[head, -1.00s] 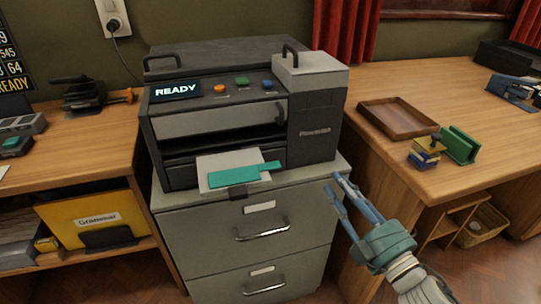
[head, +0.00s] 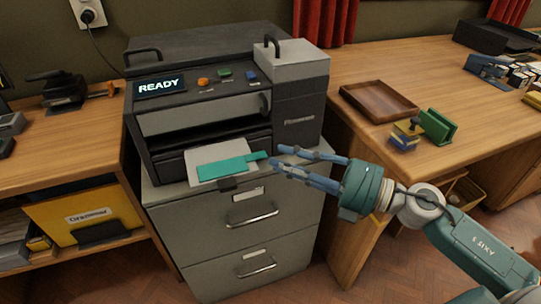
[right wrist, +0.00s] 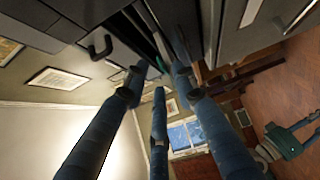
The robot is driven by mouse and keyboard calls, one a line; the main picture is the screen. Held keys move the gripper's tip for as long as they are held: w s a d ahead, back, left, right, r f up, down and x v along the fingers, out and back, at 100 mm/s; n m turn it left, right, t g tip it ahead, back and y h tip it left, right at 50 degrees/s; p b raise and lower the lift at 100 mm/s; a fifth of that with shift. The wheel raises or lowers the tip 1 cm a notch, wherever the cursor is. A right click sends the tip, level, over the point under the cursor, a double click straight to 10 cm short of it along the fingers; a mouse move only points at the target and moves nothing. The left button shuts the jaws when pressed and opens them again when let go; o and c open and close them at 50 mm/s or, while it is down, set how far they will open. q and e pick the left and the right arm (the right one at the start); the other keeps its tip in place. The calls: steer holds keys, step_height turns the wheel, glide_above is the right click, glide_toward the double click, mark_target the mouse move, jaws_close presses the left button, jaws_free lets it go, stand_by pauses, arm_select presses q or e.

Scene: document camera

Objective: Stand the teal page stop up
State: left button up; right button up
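The teal page stop (head: 222,168) lies flat on a white sheet (head: 203,155) at the front of the machine, its narrow tab pointing right. My right gripper (head: 274,156) has come in from the right, and its blue fingertips are just right of the tab's end. Its fingers are spread apart with nothing held between them. In the right wrist view the gripper's fingers (right wrist: 160,82) are also apart, and a small teal sliver shows between them. Whether a fingertip touches the tab I cannot tell. My left gripper is not in view.
The machine (head: 215,115) with a READY display stands on a grey filing cabinet (head: 165,195). On the right desk are a wooden tray (head: 378,101), a stamp (head: 405,136) and a green holder (head: 438,127).

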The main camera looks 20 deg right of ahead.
mark_target(234, 166)
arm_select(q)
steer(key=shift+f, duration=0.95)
arm_select(e)
steer(key=shift+x, duration=1.85)
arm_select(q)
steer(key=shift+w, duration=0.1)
arm_select(e)
jaws_close()
